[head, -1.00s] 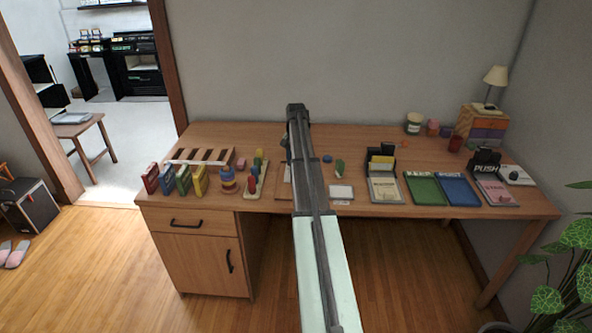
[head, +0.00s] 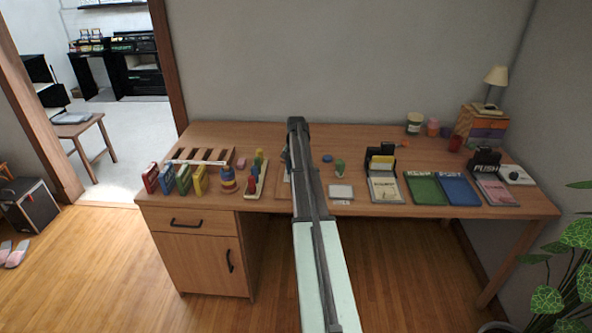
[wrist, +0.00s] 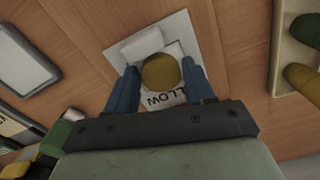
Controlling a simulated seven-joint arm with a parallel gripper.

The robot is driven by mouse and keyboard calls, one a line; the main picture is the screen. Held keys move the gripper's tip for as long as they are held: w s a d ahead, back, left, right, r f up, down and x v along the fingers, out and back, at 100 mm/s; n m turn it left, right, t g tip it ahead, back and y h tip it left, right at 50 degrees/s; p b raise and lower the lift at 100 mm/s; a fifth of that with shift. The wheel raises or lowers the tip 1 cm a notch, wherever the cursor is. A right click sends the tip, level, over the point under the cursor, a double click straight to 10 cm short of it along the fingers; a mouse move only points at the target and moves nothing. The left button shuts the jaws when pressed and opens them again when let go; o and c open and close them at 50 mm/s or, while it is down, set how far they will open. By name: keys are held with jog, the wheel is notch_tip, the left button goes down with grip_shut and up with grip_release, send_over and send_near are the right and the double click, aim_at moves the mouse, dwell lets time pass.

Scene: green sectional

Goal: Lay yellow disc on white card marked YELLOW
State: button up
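In the wrist view, my gripper (wrist: 160,82) has its two blue fingers on either side of the yellow disc (wrist: 160,71), appearing to touch it. The disc is dull yellow and round. In the head view my arm hides the fingers, disc and card.
A white block (wrist: 142,44) lies beside the disc. In the head view, a stacking toy (head: 228,182) and coloured upright blocks (head: 175,180) stand left of my arm.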

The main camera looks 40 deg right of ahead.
jog(key=o, duration=0.3)
notch_tip(320, 180, up, 12)
jog(key=shift+r, duration=0.15)
dwell(0.5)
